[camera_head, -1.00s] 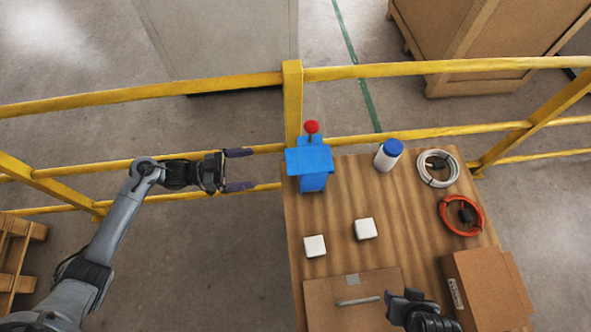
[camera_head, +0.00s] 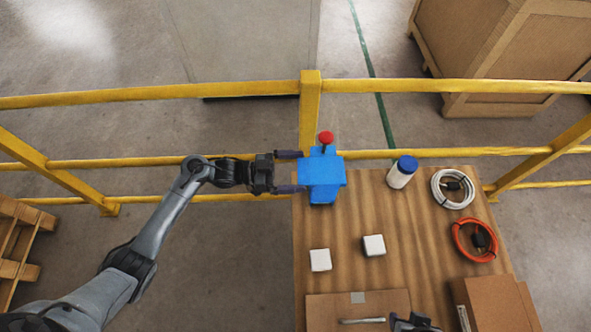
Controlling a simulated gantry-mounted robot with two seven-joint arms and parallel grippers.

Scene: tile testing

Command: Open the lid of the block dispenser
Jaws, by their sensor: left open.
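The blue block dispenser (camera_head: 322,178) stands at the far left corner of the wooden table. A red knob (camera_head: 326,138) sticks up at its back, and its wide flat blue top is in place. My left gripper (camera_head: 291,173) is open, its two dark fingers pointing right at the dispenser's left side. One finger is near the back and one near the front. I cannot tell whether the fingers touch it. My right gripper (camera_head: 412,322) shows only in part at the bottom edge, and its jaws are cut off.
Two white blocks (camera_head: 320,260) (camera_head: 374,245) lie on the table (camera_head: 420,260). A white bottle with a blue cap (camera_head: 402,172), a white cable coil (camera_head: 453,188), an orange coil (camera_head: 475,240) and cardboard boxes (camera_head: 495,304) (camera_head: 330,307) are around them. A yellow railing (camera_head: 400,86) runs behind.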

